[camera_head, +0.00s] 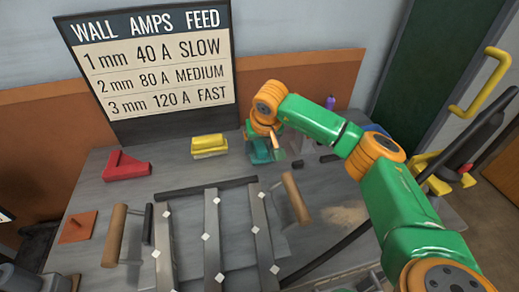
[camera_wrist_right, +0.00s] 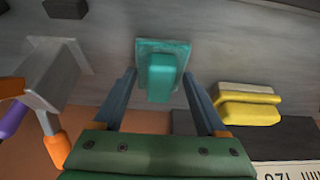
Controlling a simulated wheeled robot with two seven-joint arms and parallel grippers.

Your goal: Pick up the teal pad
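The teal pad (camera_head: 261,153) lies on the grey table behind the metal bars, partly hidden by my right gripper. In the right wrist view the teal pad (camera_wrist_right: 161,78) shows as a flat square base with a raised block on it. My right gripper (camera_wrist_right: 159,76) is open, with one finger on each side of the raised block. Gaps show between the fingers and the block in that view; how far the fingertips are above the table I cannot tell. My left gripper is not in view.
A yellow block (camera_head: 209,146) sits left of the pad, and a red angled piece (camera_head: 126,166) farther left. Metal bars (camera_head: 212,235) and wooden-handled tools (camera_head: 115,236) fill the front. A lettered board (camera_head: 150,62) stands behind. A grey metal piece (camera_wrist_right: 55,77) is near the right gripper.

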